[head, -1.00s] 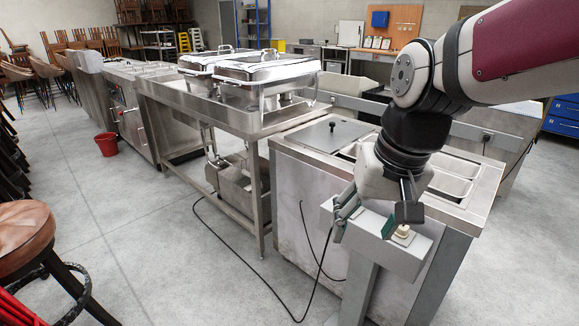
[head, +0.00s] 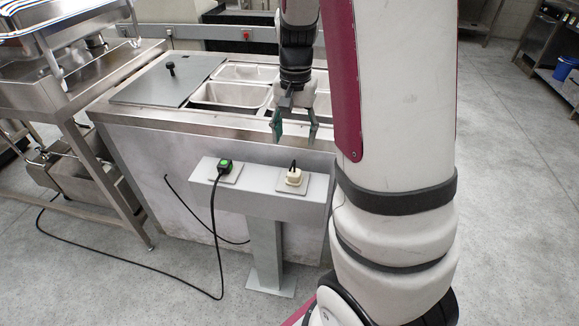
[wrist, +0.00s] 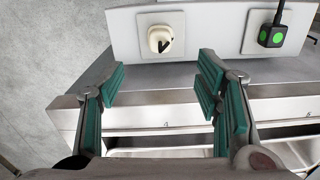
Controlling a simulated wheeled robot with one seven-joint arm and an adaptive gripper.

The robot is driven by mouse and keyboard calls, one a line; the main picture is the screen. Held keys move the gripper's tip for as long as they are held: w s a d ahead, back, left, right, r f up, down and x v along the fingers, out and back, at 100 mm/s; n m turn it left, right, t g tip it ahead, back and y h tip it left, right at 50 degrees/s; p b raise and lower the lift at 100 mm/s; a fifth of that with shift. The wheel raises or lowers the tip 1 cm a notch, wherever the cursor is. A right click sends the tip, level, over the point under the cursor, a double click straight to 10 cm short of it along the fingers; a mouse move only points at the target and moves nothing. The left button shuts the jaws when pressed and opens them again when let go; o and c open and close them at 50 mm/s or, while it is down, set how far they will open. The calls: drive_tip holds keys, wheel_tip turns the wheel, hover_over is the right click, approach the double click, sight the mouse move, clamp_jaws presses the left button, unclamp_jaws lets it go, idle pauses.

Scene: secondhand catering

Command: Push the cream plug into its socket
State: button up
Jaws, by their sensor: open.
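The cream plug (head: 294,177) sits at a pale socket plate (head: 316,184) on top of the grey pedestal bar, at its right in the head view.
A black plug with green (head: 224,166) is in the bar's other socket; its cable runs to the floor. The steel counter (head: 215,112) with pans stands behind the grey bar (head: 262,200). A steel table (head: 100,80) stands left. Floor is open at right.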

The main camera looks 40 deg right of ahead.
sight(294, 172)
drive_tip(key=shift+f, duration=0.1)
wheel_tip(294, 172, down, 8)
drive_tip(key=shift+f+b, duration=0.2)
drive_tip(key=shift+b, duration=0.6)
drive_tip(key=shift+w+d+f+b, duration=0.15)
drive_tip(key=shift+f+b, duration=0.45)
drive_tip(key=shift+f, duration=2)
drive_tip(key=c, duration=1.3)
drive_tip(key=shift+o, duration=0.2)
drive_tip(key=shift+r, duration=0.1)
